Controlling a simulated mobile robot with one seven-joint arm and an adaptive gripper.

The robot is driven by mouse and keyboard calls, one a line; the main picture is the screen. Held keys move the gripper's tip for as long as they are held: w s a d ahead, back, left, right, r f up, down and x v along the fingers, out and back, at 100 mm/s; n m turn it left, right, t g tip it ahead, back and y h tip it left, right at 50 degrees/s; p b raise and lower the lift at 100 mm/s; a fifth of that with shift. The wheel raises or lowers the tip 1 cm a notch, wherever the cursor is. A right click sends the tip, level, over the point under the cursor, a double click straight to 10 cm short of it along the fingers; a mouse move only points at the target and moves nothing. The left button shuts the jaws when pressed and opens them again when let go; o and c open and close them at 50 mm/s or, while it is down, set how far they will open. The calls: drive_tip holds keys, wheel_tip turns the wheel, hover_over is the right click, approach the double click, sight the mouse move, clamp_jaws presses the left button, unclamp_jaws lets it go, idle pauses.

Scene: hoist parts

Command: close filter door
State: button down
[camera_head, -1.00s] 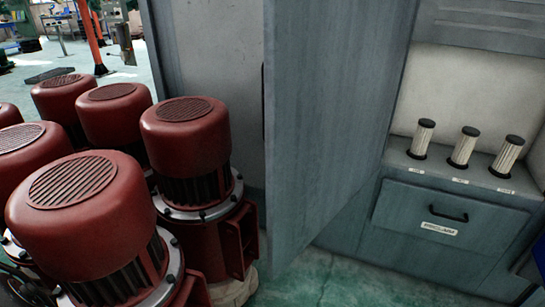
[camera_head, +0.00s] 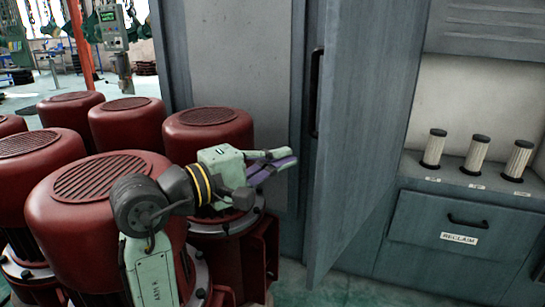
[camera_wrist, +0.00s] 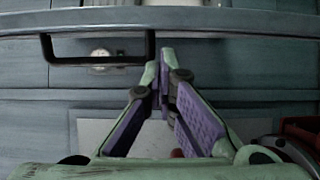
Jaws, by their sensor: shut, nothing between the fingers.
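The filter door (camera_head: 365,130) is a tall blue-grey panel that stands open, jutting out from the cabinet in the head view. A black bar handle (camera_head: 316,92) is on its left face, near the edge. My gripper (camera_head: 293,157) is shut and empty, left of the door and below the handle, with its fingertips pointing right towards the panel. I cannot tell whether they touch it. In the wrist view, my gripper's (camera_wrist: 164,62) purple-padded fingers meet at the tips, just right of a black bar handle (camera_wrist: 97,61).
Several red motors (camera_head: 92,195) crowd the left, around and below my arm. Right of the door, the cabinet holds a shelf with three filter cartridges (camera_head: 475,155) above a drawer labelled RECLAIM (camera_head: 458,225). A strip of green floor lies below the door.

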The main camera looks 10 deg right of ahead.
drive_tip(key=x, duration=0.6)
drive_tip(key=shift+w+d+p, duration=0.15)
drive_tip(key=shift+d+p, duration=0.05)
drive_tip(key=shift+p, duration=0.1)
